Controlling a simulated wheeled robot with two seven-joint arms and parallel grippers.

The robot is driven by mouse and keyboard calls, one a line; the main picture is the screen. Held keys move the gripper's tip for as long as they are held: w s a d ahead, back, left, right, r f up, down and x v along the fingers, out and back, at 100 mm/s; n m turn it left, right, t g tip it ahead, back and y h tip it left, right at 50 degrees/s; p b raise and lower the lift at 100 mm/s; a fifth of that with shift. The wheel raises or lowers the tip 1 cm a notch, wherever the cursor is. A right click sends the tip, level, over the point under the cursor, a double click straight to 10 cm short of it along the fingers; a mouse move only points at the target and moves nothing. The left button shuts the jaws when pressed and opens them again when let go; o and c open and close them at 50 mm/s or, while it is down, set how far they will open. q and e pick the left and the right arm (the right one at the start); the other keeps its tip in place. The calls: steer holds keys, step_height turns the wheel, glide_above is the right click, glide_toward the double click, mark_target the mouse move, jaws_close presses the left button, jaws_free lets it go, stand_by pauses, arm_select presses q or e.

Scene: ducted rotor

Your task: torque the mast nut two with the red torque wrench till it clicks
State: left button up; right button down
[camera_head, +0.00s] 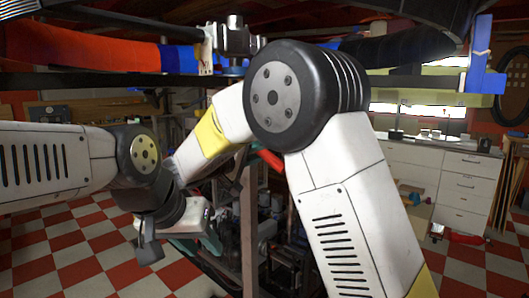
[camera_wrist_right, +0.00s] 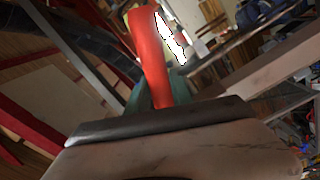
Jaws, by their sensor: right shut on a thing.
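The red torque wrench (camera_wrist_right: 152,60) shows in the right wrist view as a red handle rising from my right gripper (camera_wrist_right: 158,100), which is shut on it. In the head view a short red piece of the wrench (camera_head: 270,159) shows beside my right arm's elbow. The right gripper is mostly hidden there behind my arm. My left gripper (camera_head: 180,246) hangs low at the left in the head view, its fingers apart and nothing seen between them. A grey metal hub (camera_head: 233,40) stands at the top centre; I cannot make out mast nut two. The wrench's head is hidden.
A large dark ring (camera_head: 415,18) and a dark horizontal beam (camera_head: 85,80) cross the upper part. A blue upright bracket (camera_head: 482,65) stands at the right. White drawers (camera_head: 462,180) stand behind. Checkered floor (camera_head: 70,240) is open at lower left.

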steer(key=v, duration=0.4)
steer(key=shift+s+a, duration=0.25)
steer(key=shift+s, duration=0.05)
stand_by(0.5)
